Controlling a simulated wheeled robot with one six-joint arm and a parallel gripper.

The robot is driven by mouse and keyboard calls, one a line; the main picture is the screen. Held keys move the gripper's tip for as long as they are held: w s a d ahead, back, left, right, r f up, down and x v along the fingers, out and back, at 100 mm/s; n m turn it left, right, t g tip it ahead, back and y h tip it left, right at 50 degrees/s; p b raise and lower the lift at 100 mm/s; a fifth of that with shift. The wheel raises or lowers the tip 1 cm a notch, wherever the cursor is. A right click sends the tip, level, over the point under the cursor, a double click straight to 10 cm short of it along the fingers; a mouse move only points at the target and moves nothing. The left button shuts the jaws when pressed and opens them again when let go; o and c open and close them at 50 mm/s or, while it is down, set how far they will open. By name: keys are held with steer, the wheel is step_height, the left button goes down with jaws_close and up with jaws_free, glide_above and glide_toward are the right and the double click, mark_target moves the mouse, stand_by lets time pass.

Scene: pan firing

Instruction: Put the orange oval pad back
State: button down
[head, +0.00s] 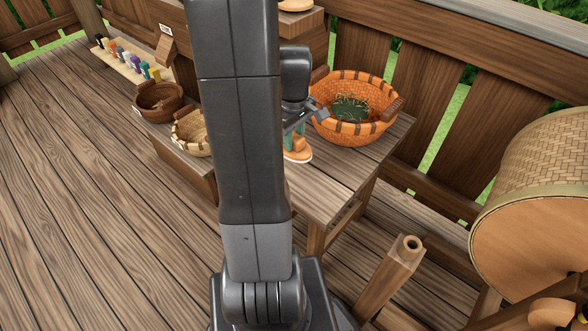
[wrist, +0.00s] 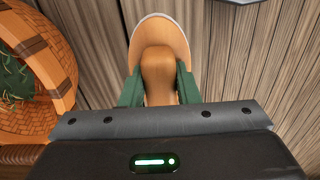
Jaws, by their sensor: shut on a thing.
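The orange oval pad (head: 299,156) has a pale edge and a rounded wooden grip on top. In the wrist view the pad (wrist: 162,27) lies beyond my fingertips, with its wooden grip between the two green fingers. My gripper (wrist: 160,88) is shut on that grip. In the head view my gripper (head: 297,134) is over the wooden table, left of the large orange basket, partly hidden by my arm. I cannot tell whether the pad touches the tabletop.
The large orange basket (head: 323,118) holds green leaves at the table's back. A brown bowl (head: 158,98) and pale basket (head: 190,132) stand left. A rack (head: 120,64) holds several coloured pieces. A woven drum (head: 535,175) stands right. The table's front (head: 330,180) is clear.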

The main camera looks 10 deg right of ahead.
mark_target(295, 134)
step_height(295, 134, down, 9)
steer(key=shift+b, duration=0.7)
steer(key=shift+f, duration=0.15)
steer(key=c, duration=1.1)
jaws_free()
step_height(295, 134, up, 14)
steer(key=shift+d+f+p, duration=0.1)
steer(key=shift+d+p, duration=0.05)
steer(key=shift+p, duration=1.1)
steer(key=shift+f, duration=0.1)
